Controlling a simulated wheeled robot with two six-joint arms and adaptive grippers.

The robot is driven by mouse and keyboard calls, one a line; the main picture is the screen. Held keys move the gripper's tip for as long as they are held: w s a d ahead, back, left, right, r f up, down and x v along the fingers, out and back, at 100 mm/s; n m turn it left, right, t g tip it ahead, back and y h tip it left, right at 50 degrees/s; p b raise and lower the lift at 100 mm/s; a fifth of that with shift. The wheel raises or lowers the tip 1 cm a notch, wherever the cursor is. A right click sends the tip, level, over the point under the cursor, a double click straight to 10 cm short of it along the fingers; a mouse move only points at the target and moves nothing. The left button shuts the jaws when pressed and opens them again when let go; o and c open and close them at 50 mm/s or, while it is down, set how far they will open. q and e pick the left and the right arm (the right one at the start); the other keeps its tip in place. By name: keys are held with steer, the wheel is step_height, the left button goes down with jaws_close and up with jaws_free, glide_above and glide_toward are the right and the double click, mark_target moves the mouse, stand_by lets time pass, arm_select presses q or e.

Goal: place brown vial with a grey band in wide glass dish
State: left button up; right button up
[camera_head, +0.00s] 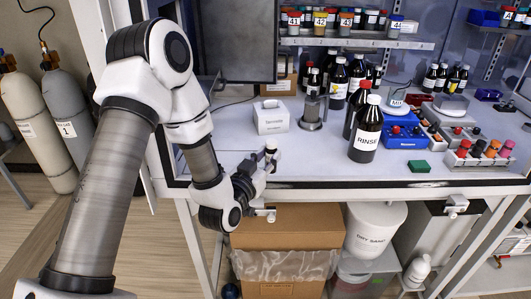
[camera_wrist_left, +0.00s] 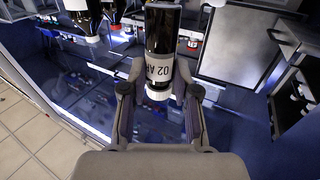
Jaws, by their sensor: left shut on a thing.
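I cannot make out a wide glass dish in either view. My right gripper is not in view.
The front bench strip is mostly clear.

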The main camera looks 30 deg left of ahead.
arm_select(q)
steer(key=w+a+f+p, duration=0.1)
steer(key=w, duration=0.1)
steer(key=w+a+f+p, duration=0.1)
steer(key=w+a, duration=0.1)
steer(key=w+a+f+p, duration=0.1)
steer(key=w+f, duration=0.1)
steer(key=shift+w+a, duration=0.25)
steer(key=shift+a, duration=0.15)
steer(key=shift+f, duration=0.3)
steer(key=o, duration=0.9)
steer(key=shift+c, duration=0.2)
steer(key=shift+o, duration=0.4)
